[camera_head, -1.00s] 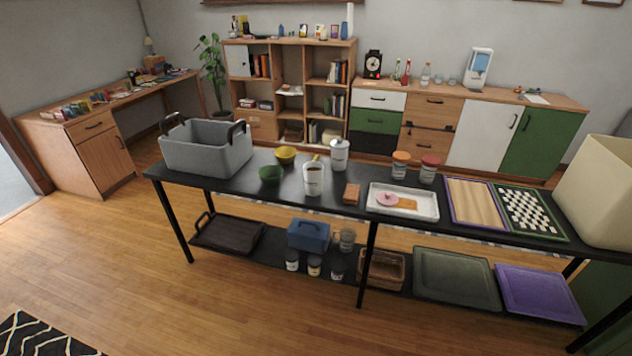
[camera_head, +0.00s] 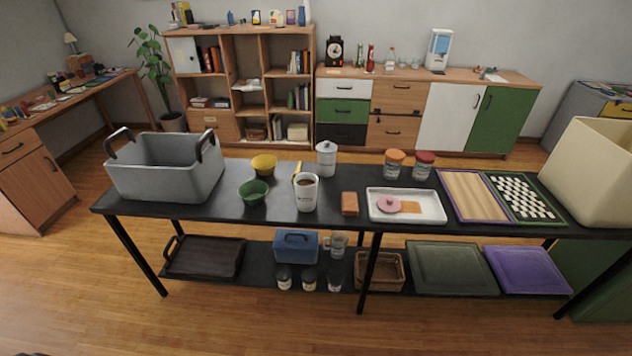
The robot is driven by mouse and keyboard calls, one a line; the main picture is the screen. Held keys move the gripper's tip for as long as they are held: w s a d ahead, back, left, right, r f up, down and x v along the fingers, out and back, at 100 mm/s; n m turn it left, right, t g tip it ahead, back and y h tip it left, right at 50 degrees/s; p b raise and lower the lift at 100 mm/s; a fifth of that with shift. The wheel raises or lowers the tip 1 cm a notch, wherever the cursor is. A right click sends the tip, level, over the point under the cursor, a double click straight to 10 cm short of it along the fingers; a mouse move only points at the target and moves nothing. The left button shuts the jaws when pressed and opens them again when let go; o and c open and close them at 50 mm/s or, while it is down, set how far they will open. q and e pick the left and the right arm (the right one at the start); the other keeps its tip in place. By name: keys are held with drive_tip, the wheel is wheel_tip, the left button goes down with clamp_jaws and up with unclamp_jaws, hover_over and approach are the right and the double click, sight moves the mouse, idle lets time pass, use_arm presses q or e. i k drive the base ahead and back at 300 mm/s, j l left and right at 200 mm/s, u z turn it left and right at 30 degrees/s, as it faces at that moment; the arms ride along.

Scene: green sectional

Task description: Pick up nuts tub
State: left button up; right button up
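No label reading "nuts" is legible, so I cannot tell which container is the nuts tub. A clear tub with an orange lid (camera_head: 394,163) and one with a red lid (camera_head: 423,165) stand side by side toward the back of the black table. A white lidded canister (camera_head: 326,159) stands left of them. Several small jars, one of them the middle jar (camera_head: 309,281), stand on the lower shelf. Neither of my grippers is in view.
The black table (camera_head: 330,213) also bears a grey basket (camera_head: 167,170), green bowl (camera_head: 253,192), yellow bowl (camera_head: 264,163), mug (camera_head: 305,193), brown block (camera_head: 349,204), white tray (camera_head: 432,217), checkered board (camera_head: 521,197) and cream bin (camera_head: 594,177). The floor in front is clear.

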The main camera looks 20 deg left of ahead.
sight(305, 184)
drive_tip(key=i+j, duration=0.15)
drive_tip(key=j, duration=0.45)
drive_tip(key=i+j+z, duration=0.1)
drive_tip(key=j, duration=0.55)
drive_tip(key=i+j, duration=0.15)
drive_tip(key=j, duration=0.5)
drive_tip(key=i+j+z, duration=0.1)
drive_tip(key=j, duration=0.5)
drive_tip(key=i+j, duration=0.15)
drive_tip(key=j, duration=0.5)
drive_tip(key=i+j+z, duration=0.1)
drive_tip(key=j, duration=0.55)
